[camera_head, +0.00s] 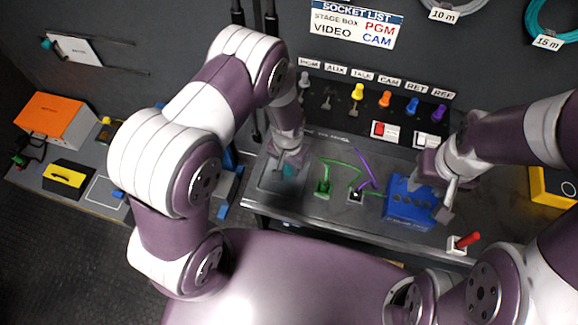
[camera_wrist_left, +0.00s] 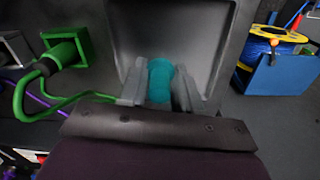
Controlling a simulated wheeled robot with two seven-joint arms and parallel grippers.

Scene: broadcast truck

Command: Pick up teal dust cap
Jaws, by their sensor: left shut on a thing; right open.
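The teal dust cap (camera_wrist_left: 160,80) is between the two fingers of my left gripper (camera_wrist_left: 158,92) in the left wrist view. The gripper is shut on it, over a grey tray (camera_wrist_left: 208,30). In the head view my left gripper (camera_head: 289,160) is at the tray (camera_head: 268,180) on the left of the bench, and a little of the teal cap (camera_head: 289,170) shows below it. I cannot tell whether the cap touches the tray floor.
A green connector box (camera_head: 323,187) with green and purple cables stands right of the tray. A row of coloured plugs (camera_head: 386,98) lines the back panel. A red-handled switch (camera_head: 465,242) is at the front right. A blue cable-drum stand (camera_wrist_left: 278,75) is beyond the tray.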

